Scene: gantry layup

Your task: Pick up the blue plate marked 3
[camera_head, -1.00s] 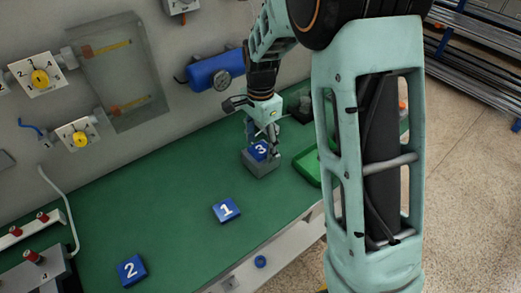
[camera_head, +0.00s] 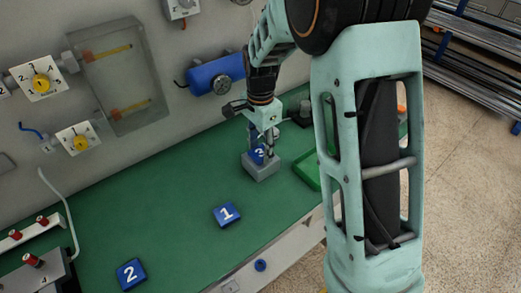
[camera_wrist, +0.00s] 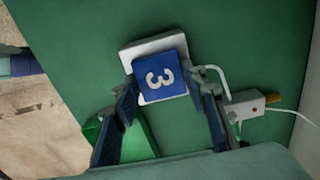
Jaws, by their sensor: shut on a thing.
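The blue plate marked 3 (camera_head: 257,154) is at a light grey block (camera_head: 263,171) on the green bench, partly hidden by my fingers in the head view. In the wrist view the plate (camera_wrist: 160,77) shows its white 3 and overlaps the pale block (camera_wrist: 133,52), whose edge shows beyond it. My gripper (camera_head: 260,152) points down and is shut on the plate. Its fingers lie on either side of the plate in the wrist view. I cannot tell whether the plate still touches the block.
Blue plates marked 1 (camera_head: 227,214) and 2 (camera_head: 131,273) lie on the green bench (camera_head: 180,205). A green tray (camera_head: 307,170) stands right of the block. A blue cylinder (camera_head: 215,73) and a clear box (camera_head: 120,75) are on the wall behind.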

